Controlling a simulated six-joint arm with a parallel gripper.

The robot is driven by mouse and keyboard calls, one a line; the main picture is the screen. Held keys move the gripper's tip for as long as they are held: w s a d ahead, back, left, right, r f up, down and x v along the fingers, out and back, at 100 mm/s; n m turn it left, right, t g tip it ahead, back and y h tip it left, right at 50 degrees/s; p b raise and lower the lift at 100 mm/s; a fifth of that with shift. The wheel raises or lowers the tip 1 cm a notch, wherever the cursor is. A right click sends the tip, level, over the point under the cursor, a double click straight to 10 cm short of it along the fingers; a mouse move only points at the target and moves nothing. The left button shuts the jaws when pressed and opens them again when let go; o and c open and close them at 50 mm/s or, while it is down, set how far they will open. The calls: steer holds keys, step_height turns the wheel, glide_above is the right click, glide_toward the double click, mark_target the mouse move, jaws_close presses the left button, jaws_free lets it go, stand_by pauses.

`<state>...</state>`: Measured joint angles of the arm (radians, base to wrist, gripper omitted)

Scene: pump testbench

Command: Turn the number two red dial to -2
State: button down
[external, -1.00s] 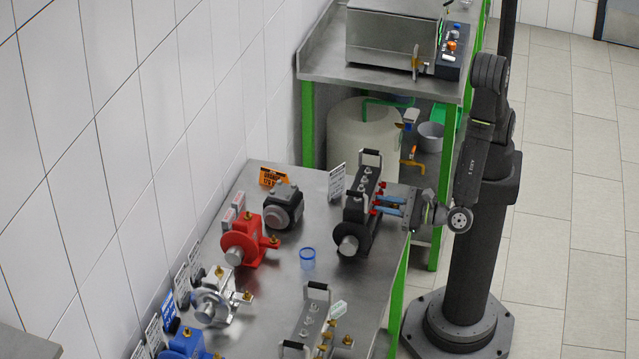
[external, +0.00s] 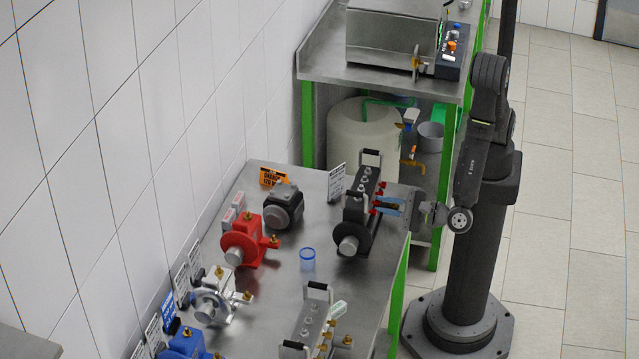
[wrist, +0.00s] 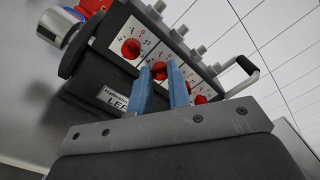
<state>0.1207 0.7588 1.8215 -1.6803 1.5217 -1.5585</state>
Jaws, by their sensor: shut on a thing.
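The black pump unit (external: 360,215) stands at the right edge of the bench, with a row of red dials on its side facing my arm. My gripper (external: 378,205) reaches in from the right and meets this side. In the wrist view, my two blue fingers (wrist: 161,74) are shut on a red dial (wrist: 159,68), second from the left end of the row. The pointer and the scale value of the held dial are not readable.
A red pump (external: 245,243), a dark grey motor (external: 283,207) and a blue cup (external: 307,259) stand left of the black unit. A second dial unit (external: 310,325) is in front. A carry handle (wrist: 243,78) sticks out near my fingers.

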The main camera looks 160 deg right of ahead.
steer(key=c, duration=1.6)
jaws_free()
steer(key=shift+a, duration=0.1)
steer(key=a, duration=1.7)
steer(key=shift+a+f, duration=0.15)
